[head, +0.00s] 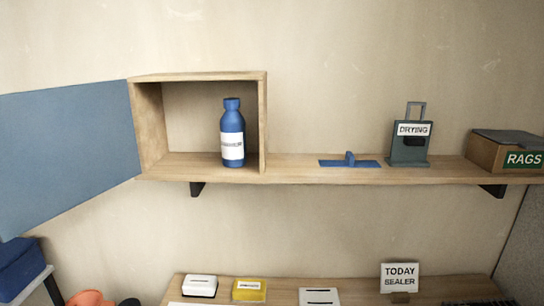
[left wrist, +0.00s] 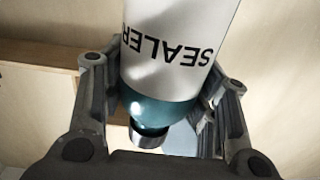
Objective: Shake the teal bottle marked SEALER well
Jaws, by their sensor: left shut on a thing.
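The teal bottle marked SEALER (left wrist: 165,50) fills the middle of the left wrist view. It has a white label with black letters that read upside down, a teal shoulder and a grey cap (left wrist: 150,137) toward the bottom of the picture. My left gripper (left wrist: 160,75) is shut on this bottle, with a finger on each side of it. The bottle's other end is out of the picture. The head view shows neither gripper and not this bottle. My right gripper is in no view.
In the head view a blue bottle (head: 232,135) stands in an open wooden cabinet (head: 148,125) with its blue door (head: 65,150) swung left. A TODAY SEALER sign (head: 400,276) stands below.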

